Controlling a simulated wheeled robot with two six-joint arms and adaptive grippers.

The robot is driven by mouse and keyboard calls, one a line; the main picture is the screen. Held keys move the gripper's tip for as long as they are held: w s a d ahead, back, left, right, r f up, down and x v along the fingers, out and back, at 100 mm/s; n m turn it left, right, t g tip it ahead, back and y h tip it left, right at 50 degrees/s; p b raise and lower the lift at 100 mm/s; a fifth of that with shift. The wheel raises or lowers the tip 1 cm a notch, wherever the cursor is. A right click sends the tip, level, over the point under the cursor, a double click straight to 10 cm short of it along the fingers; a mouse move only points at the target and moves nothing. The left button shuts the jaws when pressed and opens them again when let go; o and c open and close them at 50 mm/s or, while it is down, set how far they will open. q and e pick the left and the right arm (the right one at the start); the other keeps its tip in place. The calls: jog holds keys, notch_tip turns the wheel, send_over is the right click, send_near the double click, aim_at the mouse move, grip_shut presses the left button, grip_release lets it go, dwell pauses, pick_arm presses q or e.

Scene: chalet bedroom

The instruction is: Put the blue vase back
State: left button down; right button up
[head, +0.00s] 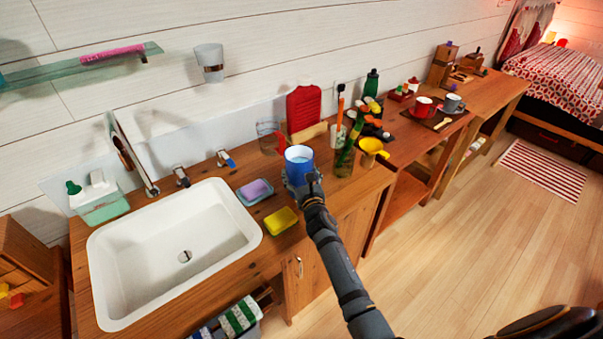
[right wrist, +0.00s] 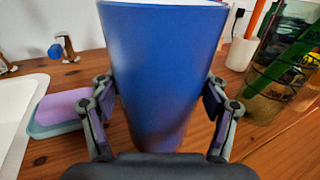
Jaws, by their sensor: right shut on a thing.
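The blue vase (head: 299,162) is a tapered blue vessel, open at the top, over the wooden washstand counter just right of the soap dish. It fills the middle of the right wrist view (right wrist: 162,75). My right gripper (head: 302,181) is shut on the vase, with one finger on each side of it in the right wrist view (right wrist: 160,105). The vase looks upright. I cannot tell whether its base touches the counter, because the gripper hides it. My left gripper is not in view.
A white sink (head: 112,253) is at left. A purple soap on a dish (head: 243,197) and a yellow sponge (head: 281,221) lie left of the vase. A glass with green stems (head: 345,160) stands close on its right. A red bottle (head: 304,108) is behind.

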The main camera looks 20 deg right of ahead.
jog(key=shift+w, duration=0.1)
jog(key=o, duration=1.8)
jog(key=shift+d+f, duration=0.15)
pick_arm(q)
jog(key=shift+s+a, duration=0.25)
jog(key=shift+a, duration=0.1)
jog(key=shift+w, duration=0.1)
pick_arm(e)
jog(key=shift+r, duration=0.25)
jog(key=s, duration=0.4)
jog(key=s+p, duration=0.1)
jog(key=s, duration=0.3)
jog(key=s+p, duration=0.1)
jog(key=s, duration=0.3)
jog(key=shift+a, duration=0.3)
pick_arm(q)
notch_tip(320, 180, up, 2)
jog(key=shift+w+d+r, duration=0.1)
